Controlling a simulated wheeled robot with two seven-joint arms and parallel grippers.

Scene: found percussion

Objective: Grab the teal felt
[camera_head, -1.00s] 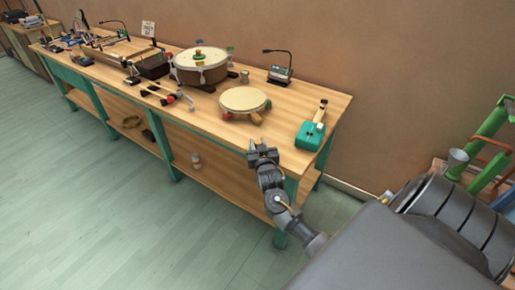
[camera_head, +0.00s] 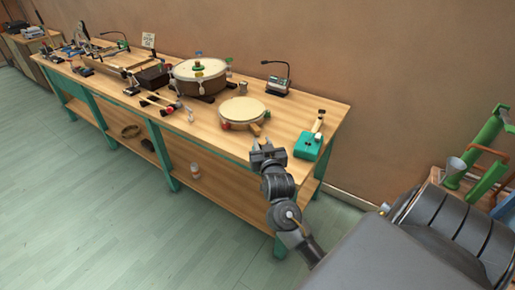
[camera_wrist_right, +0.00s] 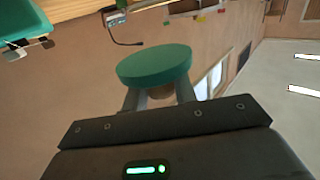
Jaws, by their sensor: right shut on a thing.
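In the right wrist view a flat round teal felt (camera_wrist_right: 155,63) sits at the fingertips of my right gripper (camera_wrist_right: 158,97). A brownish part shows under it between the two fingers, and the gripper is shut on it. In the head view my right gripper (camera_head: 267,148) is at the front edge of the workbench (camera_head: 225,150), near the small round drum (camera_head: 242,110) and left of a teal box (camera_head: 308,146). The felt cannot be made out there. My left gripper is not in view.
A larger drum (camera_head: 199,80) and a small lamp device (camera_head: 278,82) stand behind the small drum. A teal object also shows at the upper left of the wrist view (camera_wrist_right: 20,22). Floor (camera_head: 110,210) in front of the bench is clear.

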